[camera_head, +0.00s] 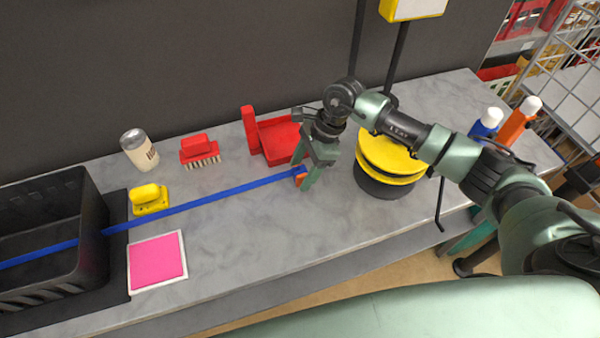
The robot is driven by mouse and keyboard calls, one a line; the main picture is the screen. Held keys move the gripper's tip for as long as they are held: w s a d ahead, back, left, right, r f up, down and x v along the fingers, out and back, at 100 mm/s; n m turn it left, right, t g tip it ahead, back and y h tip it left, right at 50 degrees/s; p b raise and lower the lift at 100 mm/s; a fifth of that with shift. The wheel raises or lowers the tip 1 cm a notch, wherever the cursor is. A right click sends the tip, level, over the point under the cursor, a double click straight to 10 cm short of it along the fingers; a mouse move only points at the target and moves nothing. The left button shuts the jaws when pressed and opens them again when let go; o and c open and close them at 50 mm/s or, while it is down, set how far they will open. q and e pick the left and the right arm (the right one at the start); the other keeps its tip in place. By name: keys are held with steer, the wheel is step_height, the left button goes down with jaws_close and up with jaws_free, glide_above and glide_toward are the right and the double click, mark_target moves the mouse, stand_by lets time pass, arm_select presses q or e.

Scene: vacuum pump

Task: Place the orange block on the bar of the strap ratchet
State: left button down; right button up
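My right gripper (301,173) points down over the grey counter, its two green fingers on either side of a small orange block (300,181). The block is mostly hidden by the fingers, and I cannot tell whether they grip it. A long blue strap (215,197) runs from the black crate at the left across the counter and ends at the block and fingertips. I cannot make out a ratchet bar there; the gripper covers that spot. My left gripper is not in view.
A yellow-handled item (149,199), pink pad (157,262) and black crate (95,225) are left. A yellow-and-black round object (384,188) stands close right of the gripper.

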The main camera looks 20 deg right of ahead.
jaws_close()
steer(key=shift+r, duration=0.1)
